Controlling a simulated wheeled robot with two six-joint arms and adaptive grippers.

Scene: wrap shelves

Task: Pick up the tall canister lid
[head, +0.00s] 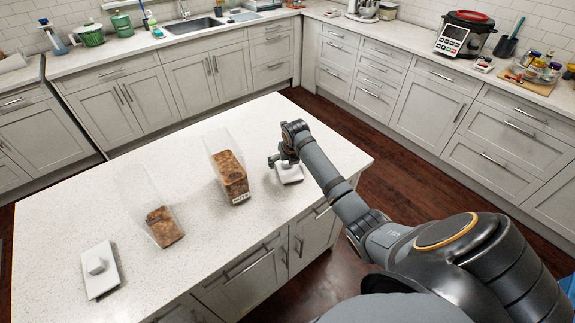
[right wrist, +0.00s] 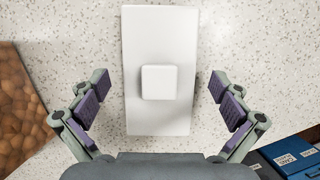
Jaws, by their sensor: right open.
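A white rectangular lid with a square knob (head: 291,175) lies flat on the island counter, right of the canisters. It also shows in the right wrist view (right wrist: 160,42), centred between my fingers. My right gripper (head: 282,161) is open above this lid, with a finger on either side of the knob and apart from it. In the head view the gripper partly hides the lid. A second white lid with a knob (head: 101,282) lies at the counter's front left. My left gripper is not in view.
Two clear, open-topped canisters with brown contents stand on the white island counter (head: 60,215): one (head: 228,172) just left of my right gripper, one (head: 160,217) further left. In the right wrist view, brown contents (right wrist: 18,105) show at left and blue boxes (right wrist: 290,158) at lower right.

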